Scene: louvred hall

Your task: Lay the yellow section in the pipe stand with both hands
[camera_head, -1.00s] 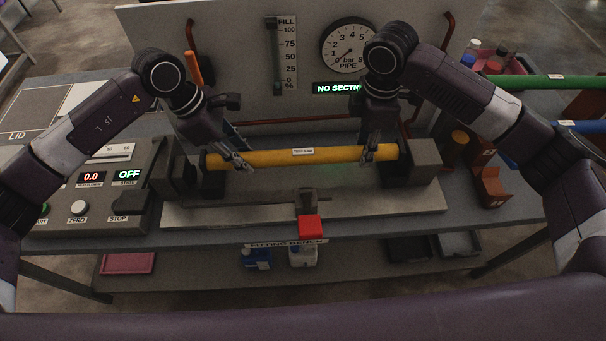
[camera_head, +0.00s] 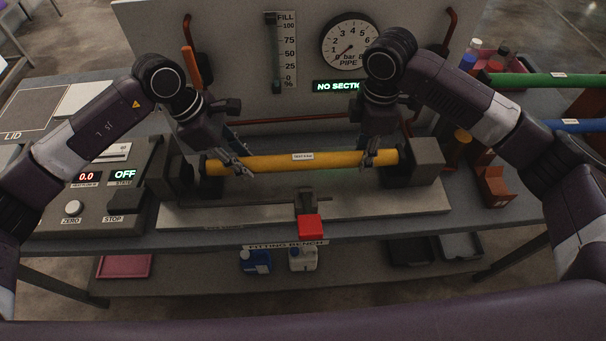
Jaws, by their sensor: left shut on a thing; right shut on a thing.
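The yellow section (camera_head: 275,163) is a long pipe with a small white label. It lies roughly level, with its right end slightly higher in the picture. It spans between the two dark end blocks of the pipe stand (camera_head: 427,160) on the bench. My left gripper (camera_head: 238,168) is shut on the section near its left end. My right gripper (camera_head: 369,159) is shut on it near its right end. Whether the section rests on the stand or hangs just above it I cannot tell.
A control box (camera_head: 92,190) with a display reading OFF stands at the left. A red block (camera_head: 310,227) sits at the bench's front middle. A gauge panel (camera_head: 240,60) rises behind, its screen reading "NO SECTI...". Green (camera_head: 545,81) and blue (camera_head: 575,126) pipes lie at the right.

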